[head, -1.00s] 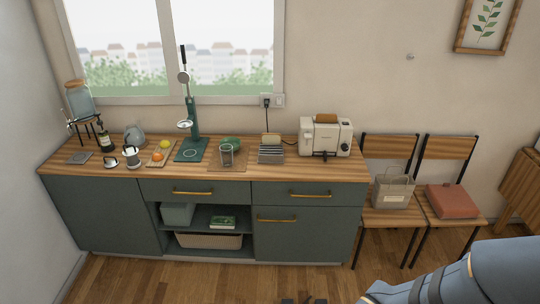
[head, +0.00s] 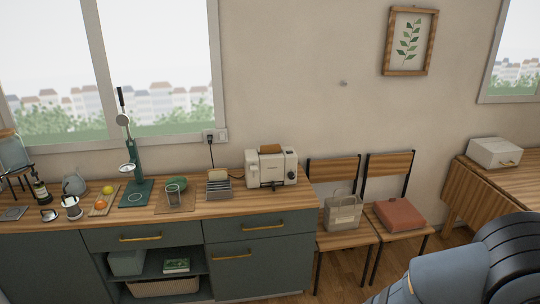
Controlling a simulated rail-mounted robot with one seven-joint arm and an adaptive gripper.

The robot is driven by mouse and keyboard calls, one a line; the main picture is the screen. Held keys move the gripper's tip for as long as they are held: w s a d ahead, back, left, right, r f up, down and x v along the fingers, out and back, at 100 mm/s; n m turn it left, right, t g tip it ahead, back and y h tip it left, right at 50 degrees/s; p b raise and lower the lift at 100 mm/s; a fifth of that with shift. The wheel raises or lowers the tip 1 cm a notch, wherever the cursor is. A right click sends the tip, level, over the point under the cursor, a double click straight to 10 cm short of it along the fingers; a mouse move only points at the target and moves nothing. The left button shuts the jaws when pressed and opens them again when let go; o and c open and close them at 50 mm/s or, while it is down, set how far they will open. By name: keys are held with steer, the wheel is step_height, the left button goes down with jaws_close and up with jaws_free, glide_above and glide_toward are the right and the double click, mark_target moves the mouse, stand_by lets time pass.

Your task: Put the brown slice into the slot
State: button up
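A cream toaster (head: 270,170) stands at the right end of the wooden counter. A brown slice (head: 270,149) shows at its top; how deep it sits in the slot cannot be told at this size. The slot opening itself is not clearly visible. A rack (head: 218,190) left of the toaster holds one or more pale slices (head: 217,176). My arm shows at the bottom right, well away from the counter. My gripper is outside the picture.
Two chairs right of the counter hold a bag (head: 342,211) and a red-brown case (head: 399,215). A side table (head: 500,185) carries a white box (head: 494,152).

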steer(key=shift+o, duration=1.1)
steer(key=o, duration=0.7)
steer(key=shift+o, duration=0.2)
